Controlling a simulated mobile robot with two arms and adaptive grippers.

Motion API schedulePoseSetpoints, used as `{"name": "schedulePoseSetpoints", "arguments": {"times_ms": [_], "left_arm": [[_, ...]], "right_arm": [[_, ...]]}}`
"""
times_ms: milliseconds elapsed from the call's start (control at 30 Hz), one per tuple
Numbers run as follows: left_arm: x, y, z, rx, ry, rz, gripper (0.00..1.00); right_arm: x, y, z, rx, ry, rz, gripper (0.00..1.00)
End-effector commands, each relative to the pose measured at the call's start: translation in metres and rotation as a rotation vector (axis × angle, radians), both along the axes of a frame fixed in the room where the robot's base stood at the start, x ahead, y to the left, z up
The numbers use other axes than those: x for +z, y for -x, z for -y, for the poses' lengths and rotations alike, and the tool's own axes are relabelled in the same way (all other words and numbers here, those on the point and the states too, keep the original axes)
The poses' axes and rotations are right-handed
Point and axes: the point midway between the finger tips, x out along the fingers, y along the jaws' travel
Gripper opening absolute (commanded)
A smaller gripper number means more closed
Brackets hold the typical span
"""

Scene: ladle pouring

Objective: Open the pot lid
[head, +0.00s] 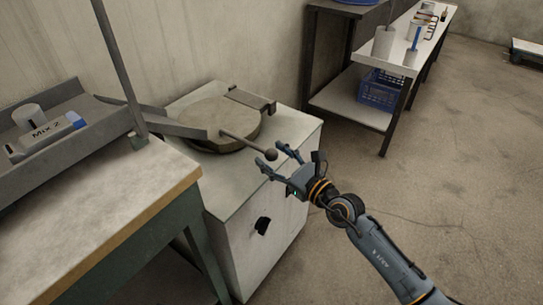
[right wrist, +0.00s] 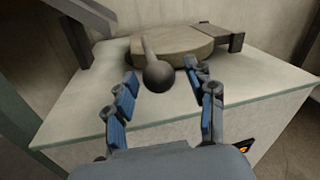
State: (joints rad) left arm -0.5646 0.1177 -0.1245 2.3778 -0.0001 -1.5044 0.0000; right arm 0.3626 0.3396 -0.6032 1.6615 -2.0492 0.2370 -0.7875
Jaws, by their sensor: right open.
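The pot lid (head: 215,118) is a round, tan-grey disc lying flat on top of a white cabinet in the head view. Its dark handle rod ends in a ball knob (head: 271,154) that sticks out toward my right gripper. My right gripper (head: 272,156) is open, its fingers around or just short of the knob. In the right wrist view the lid (right wrist: 172,45) lies beyond the knob (right wrist: 158,76), which shows between the two open fingers (right wrist: 158,84) with no clear contact. The lid looks closed. My left gripper is not in view.
The white cabinet (head: 262,190) has a dark knob on its front. A workbench (head: 110,190) with a metal post and a grey tray (head: 70,150) stands at the left.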

Motion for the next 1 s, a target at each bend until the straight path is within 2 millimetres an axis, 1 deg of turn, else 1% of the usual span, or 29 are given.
{"name": "schedulePoseSetpoints", "arguments": {"times_ms": [100, 400, 467, 500, 567, 600, 667, 700, 1000], "left_arm": [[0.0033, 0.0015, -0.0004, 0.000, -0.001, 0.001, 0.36], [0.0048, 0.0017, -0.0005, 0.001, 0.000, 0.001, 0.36], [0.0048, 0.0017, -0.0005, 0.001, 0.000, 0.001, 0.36], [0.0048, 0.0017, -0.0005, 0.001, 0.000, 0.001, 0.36], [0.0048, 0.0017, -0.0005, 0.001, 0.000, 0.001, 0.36], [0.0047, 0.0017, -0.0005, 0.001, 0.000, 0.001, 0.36], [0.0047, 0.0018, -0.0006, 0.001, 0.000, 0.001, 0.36], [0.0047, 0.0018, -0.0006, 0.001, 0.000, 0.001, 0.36], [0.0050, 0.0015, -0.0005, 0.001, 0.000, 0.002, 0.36]], "right_arm": [[0.0000, -0.0053, -0.0057, 0.001, -0.001, 0.000, 0.55], [0.0000, -0.0066, -0.0068, 0.001, -0.001, -0.001, 0.55], [0.0000, -0.0066, -0.0068, 0.001, -0.001, -0.001, 0.45], [0.0000, -0.0065, -0.0067, 0.001, -0.001, -0.001, 0.37], [0.0000, -0.0065, -0.0067, 0.001, -0.001, -0.001, 0.25], [-0.0001, -0.0065, -0.0067, 0.001, -0.001, -0.001, 0.17], [-0.0001, -0.0064, -0.0066, 0.001, -0.001, -0.001, 0.04], [-0.0001, -0.0064, -0.0066, 0.001, -0.001, -0.001, 0.00], [0.0025, -0.0094, -0.0045, 0.000, -0.006, -0.008, 0.00]]}}
